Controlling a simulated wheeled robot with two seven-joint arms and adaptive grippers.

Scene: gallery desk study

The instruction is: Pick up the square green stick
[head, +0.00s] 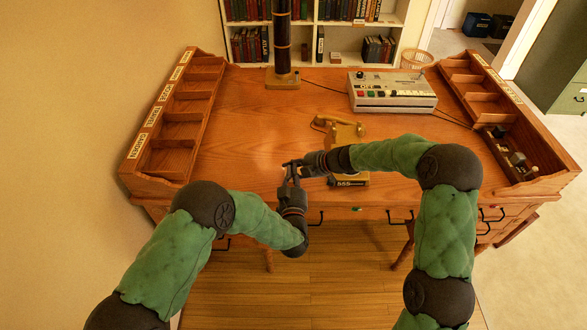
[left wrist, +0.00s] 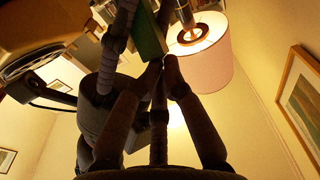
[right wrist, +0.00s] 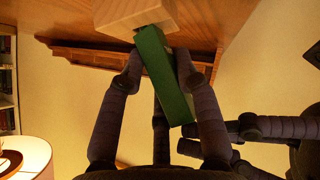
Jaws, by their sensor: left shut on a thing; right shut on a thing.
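The square green stick (right wrist: 165,80) is a plain, long square bar. In the right wrist view it runs between the fingers of my right gripper (right wrist: 158,68), which is shut on it. One end meets a pale wooden block (right wrist: 133,14); I cannot tell if they are joined. In the left wrist view the stick (left wrist: 150,38) meets the tips of my left gripper (left wrist: 164,66), which is shut on its end. In the head view my left gripper (head: 290,172) and right gripper (head: 295,164) meet above the desk's front edge, and the stick is hidden there.
The wooden desk (head: 240,135) has a left divided rack (head: 180,115) and a right one (head: 480,90). A yellow telephone (head: 345,130), a grey console (head: 392,92) and a dark lamp column (head: 282,45) stand on it. The left middle of the top is clear.

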